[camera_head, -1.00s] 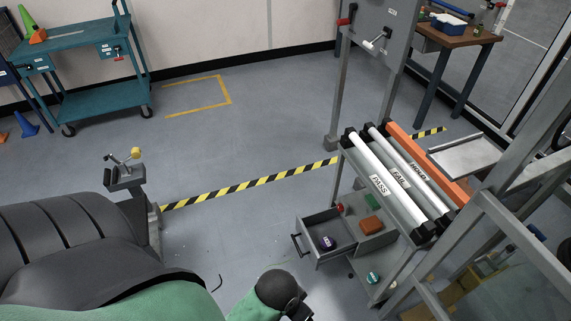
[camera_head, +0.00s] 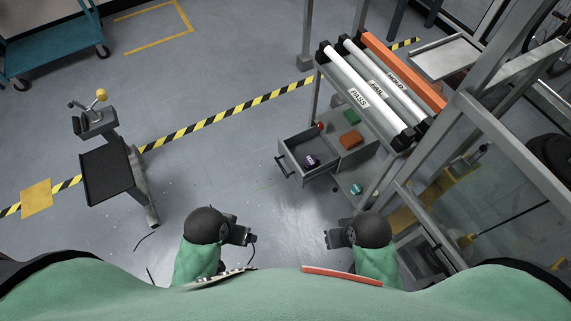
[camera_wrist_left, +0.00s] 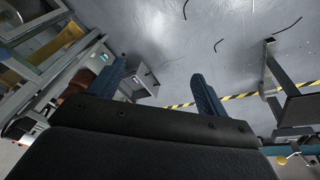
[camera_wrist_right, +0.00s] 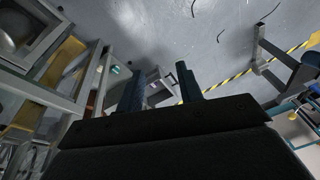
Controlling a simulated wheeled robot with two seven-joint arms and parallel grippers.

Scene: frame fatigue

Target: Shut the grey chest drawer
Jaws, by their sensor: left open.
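The grey chest drawer (camera_head: 290,166) is pulled out to the left from under the rack in the head view, with a dark handle (camera_head: 283,168) on its front. A small dark purple item (camera_head: 311,161) lies inside. The drawer also shows between the fingers in the left wrist view (camera_wrist_left: 146,80). My left gripper (camera_head: 250,236) is open and empty, below and left of the drawer in the head view. My right gripper (camera_head: 329,239) is below the drawer; its fingers are apart and empty in the right wrist view (camera_wrist_right: 160,88). Neither touches the drawer.
A rack with white and orange rollers (camera_head: 367,93) stands above the chest. Green (camera_head: 352,115) and orange (camera_head: 350,140) blocks sit beside the drawer. A grey metal frame (camera_head: 520,160) rises at the right. A stand with a black tray (camera_head: 105,173) is at left.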

